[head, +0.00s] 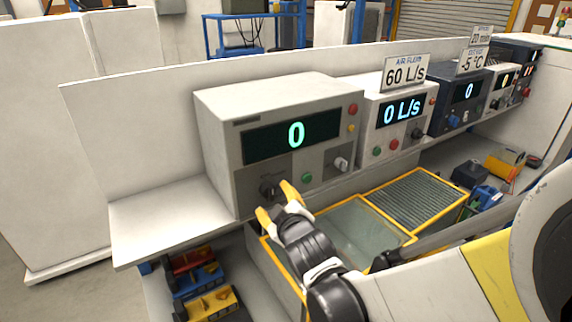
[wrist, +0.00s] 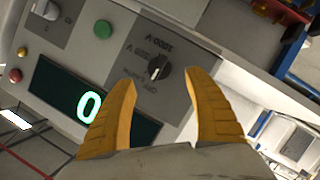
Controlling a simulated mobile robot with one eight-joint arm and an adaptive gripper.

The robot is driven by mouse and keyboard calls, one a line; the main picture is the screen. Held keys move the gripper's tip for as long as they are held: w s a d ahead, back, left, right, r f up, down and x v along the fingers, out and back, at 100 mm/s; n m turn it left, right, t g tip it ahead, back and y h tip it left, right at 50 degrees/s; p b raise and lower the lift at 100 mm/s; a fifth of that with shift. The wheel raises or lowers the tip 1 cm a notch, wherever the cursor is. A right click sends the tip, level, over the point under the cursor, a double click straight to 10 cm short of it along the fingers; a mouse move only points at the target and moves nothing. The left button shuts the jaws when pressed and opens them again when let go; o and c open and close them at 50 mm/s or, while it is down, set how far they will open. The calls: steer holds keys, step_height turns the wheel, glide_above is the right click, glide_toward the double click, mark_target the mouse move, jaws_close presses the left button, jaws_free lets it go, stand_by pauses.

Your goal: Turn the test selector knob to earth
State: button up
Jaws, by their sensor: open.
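The selector knob (head: 267,187) is a dark round knob low on the front of the large grey-beige test unit (head: 225,150). In the wrist view the knob (wrist: 159,67) has a pale mark, with small printed labels around it; I cannot clearly read which is earth. My gripper (head: 276,200) is open, its two yellow fingers pointing at the panel. In the wrist view my gripper (wrist: 162,77) has one fingertip to each side of the knob. I see no clear contact. The unit's display (head: 293,137) reads 0.
The same panel carries a green button (head: 307,177), a grey-white knob (head: 341,163) and a red button (head: 353,110). Yellow-edged bins (head: 372,226) lie below the shelf. The shelf's left end (head: 160,218) is clear.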

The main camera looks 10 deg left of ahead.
mark_target(271, 194)
steer(key=x, duration=0.6)
steer(key=c, duration=1.2)
